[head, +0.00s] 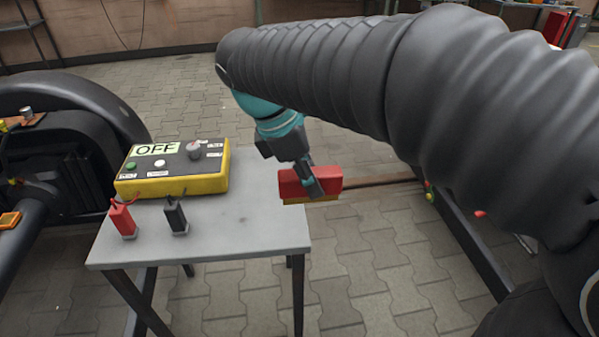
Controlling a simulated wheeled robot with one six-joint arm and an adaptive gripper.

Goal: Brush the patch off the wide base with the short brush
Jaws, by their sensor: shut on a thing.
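My gripper (313,188) is shut on a red block-shaped brush (329,180) with a yellowish strip along its underside. The brush is held in the air by the right edge of the small grey table in the picture. The gripper's fingers cover part of the brush's near side. I cannot make out a patch or tell which thing is the wide base.
The grey table (240,238) carries a yellow control box (172,186) marked OFF, a red clamp (122,218) and a black clamp (176,215). A dark bogie with a wheel (85,92) stands at left. A dark rail (470,240) runs along the right. Paved floor lies between.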

